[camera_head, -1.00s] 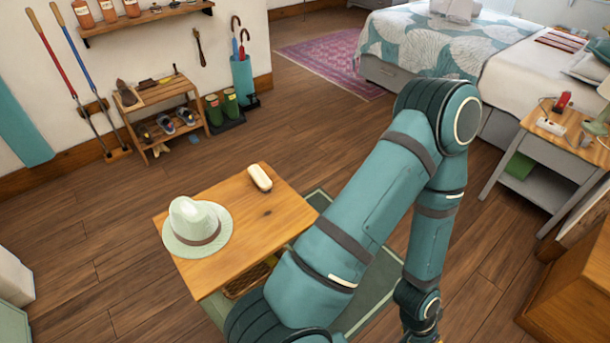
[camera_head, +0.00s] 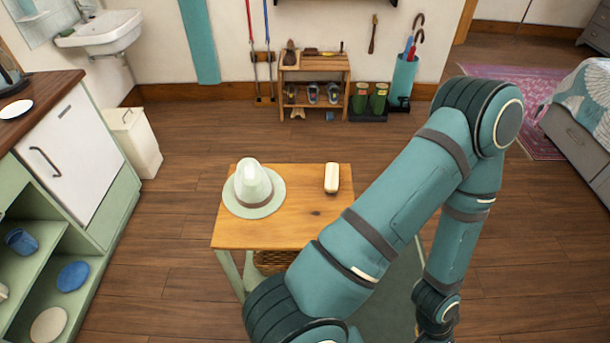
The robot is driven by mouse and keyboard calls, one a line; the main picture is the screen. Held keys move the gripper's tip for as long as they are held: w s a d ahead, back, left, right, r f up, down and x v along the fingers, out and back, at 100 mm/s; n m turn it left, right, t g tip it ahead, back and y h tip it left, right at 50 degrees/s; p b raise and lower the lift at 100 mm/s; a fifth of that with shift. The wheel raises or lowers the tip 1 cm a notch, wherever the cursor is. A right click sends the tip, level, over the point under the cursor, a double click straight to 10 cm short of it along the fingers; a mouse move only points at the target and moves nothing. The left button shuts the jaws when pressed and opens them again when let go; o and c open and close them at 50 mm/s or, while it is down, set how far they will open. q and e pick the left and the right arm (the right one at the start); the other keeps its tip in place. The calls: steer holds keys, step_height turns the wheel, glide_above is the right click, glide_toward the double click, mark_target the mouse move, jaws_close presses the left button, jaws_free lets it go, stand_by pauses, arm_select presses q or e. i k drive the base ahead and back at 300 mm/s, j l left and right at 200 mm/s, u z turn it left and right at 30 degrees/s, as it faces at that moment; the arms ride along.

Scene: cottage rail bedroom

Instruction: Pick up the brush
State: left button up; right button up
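A small cream, rounded block with a brown edge (camera_head: 332,178), possibly a brush, lies on the wooden side table (camera_head: 270,236), right of a pale green hat (camera_head: 254,190). A brush-like thing with a long handle (camera_head: 326,52) lies on top of the shoe rack (camera_head: 314,62) by the far wall. A long brown brush-shaped thing (camera_head: 373,34) hangs on that wall. I cannot tell for sure which is the brush. My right arm crosses the right of the view, over the table's right side; its gripper is below the picture edge. My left gripper is out of view.
Green boots (camera_head: 378,98) and a teal umbrella stand (camera_head: 403,78) are by the far wall. A green cabinet (camera_head: 92,215) and white bin (camera_head: 135,140) stand at left. The bed (camera_head: 580,130) is at far right.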

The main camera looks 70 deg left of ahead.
mark_target(332, 172)
steer(key=i+u, duration=0.15)
steer(key=u, duration=0.35)
steer(key=i+l+u, duration=0.15)
steer(key=u, duration=0.3)
steer(key=i+l+u, duration=0.1)
steer(key=u, duration=0.4)
steer(key=i+l+u, duration=0.1)
steer(key=u, duration=0.4)
steer(key=l+u, duration=0.1)
steer(key=u, duration=0.4)
steer(key=i+l+u, duration=0.1)
steer(key=u, duration=0.35)
